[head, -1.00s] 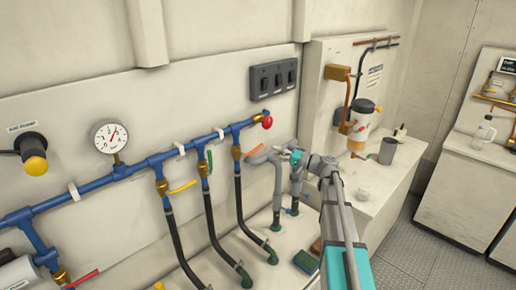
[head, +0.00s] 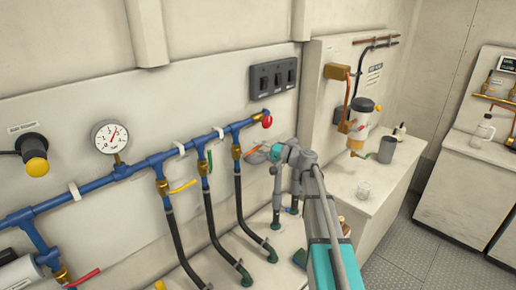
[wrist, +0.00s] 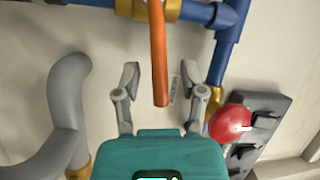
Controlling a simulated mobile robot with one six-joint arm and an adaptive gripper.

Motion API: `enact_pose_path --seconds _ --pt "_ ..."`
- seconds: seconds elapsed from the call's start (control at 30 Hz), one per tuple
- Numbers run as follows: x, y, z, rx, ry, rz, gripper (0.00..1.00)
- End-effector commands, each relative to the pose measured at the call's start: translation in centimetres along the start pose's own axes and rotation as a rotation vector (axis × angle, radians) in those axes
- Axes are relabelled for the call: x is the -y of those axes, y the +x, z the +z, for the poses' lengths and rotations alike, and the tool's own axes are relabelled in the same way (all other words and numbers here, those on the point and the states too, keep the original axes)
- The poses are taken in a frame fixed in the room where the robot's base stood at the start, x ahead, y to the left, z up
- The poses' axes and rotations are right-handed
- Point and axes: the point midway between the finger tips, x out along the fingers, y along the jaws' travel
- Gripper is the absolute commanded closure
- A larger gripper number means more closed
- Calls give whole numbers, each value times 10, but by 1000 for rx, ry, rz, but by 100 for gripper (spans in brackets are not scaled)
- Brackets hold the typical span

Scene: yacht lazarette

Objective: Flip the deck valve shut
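Three hose valves hang from the blue manifold, with a yellow handle (head: 183,187), a green handle (head: 209,160) and an orange handle (head: 249,153). I cannot read which one is marked as the deck valve. My gripper (head: 264,151) is at the orange handle, which sticks out to the right of its pipe. In the wrist view the orange lever (wrist: 159,50) extends between the two spread fingers of my gripper (wrist: 159,75), with a gap on each side. Its brass valve body (wrist: 165,10) shows at the top. The gripper is open and holds nothing.
A red knob (wrist: 230,123) on the manifold's end is close by the right finger, with the black switch panel (wrist: 265,110) beyond. Grey bent pipes (wrist: 68,95) are at the left. A pressure gauge (head: 109,136) stands on the blue manifold (head: 142,164).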

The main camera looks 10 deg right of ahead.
Motion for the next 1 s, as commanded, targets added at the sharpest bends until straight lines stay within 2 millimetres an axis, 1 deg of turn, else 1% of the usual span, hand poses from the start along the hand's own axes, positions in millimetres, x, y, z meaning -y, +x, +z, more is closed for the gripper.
enact_pose_path --seconds 0.03,0.17,0.2,0.23,0.27,0.67,1.0 --pt "0 0 0 0 0 0 60" --pt "0 0 0 1 0 0 85" --pt "0 0 0 1 0 0 92" --pt "0 0 0 1 0 0 98" --pt "0 0 0 1 0 0 100" --pt "-3 0 1 -3 17 -7 100" --pt "-15 -2 4 -33 160 -67 100"
